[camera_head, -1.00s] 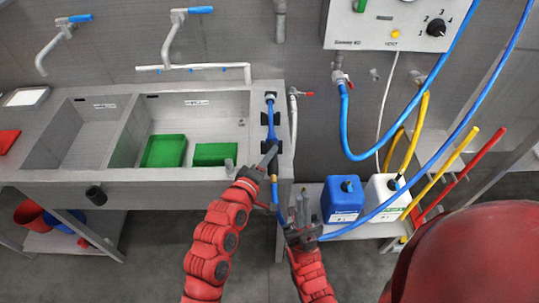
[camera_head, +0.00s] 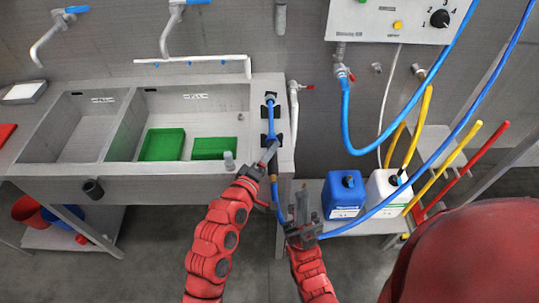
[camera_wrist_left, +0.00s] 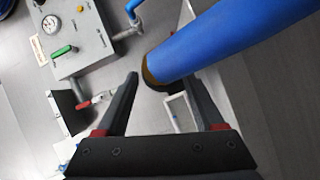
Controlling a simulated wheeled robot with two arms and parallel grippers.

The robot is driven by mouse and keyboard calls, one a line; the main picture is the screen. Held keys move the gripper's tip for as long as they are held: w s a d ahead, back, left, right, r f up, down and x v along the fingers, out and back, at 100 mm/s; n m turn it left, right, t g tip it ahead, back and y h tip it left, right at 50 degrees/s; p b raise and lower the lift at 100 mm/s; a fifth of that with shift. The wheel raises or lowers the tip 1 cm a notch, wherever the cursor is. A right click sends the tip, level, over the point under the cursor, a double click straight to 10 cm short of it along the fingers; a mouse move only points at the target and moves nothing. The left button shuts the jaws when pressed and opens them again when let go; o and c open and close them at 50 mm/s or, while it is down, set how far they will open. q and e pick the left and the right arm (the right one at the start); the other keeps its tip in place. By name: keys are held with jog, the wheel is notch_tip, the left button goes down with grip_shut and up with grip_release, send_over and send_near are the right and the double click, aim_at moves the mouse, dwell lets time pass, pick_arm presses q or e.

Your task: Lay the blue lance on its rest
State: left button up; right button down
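The blue lance (camera_head: 270,121) lies lengthwise over the black rest brackets (camera_head: 277,113) on the ledge at the sink's right end. Whether it is fully seated cannot be told. My left gripper (camera_head: 268,154) is at the lance's near end, just over the ledge's front edge. In the left wrist view its two fingers (camera_wrist_left: 160,98) are spread apart. A thick blue tube with a brown end (camera_wrist_left: 236,38) crosses over the right finger's tip, not clamped between them. My right gripper (camera_head: 302,206) points up, lower and to the right, beside the hanging blue hose; its finger gap is unclear.
A two-basin steel sink (camera_head: 188,102) holds green trays (camera_head: 162,144). Blue (camera_head: 343,194) and white (camera_head: 384,190) canisters stand on a low shelf at right. Blue hoses (camera_head: 470,115) hang in loops at right. A control box (camera_head: 400,18) is on the wall.

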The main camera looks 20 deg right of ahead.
pick_arm(q)
jog(key=shift+s, duration=0.1)
jog(key=shift+s+a+f, duration=0.1)
jog(key=shift+s+a, duration=0.1)
jog(key=shift+a, duration=0.05)
jog(key=p+v, duration=0.2)
jog(key=v, duration=1.4)
jog(key=shift+s+a+r+p, duration=0.2)
jog(key=shift+r+p, duration=0.1)
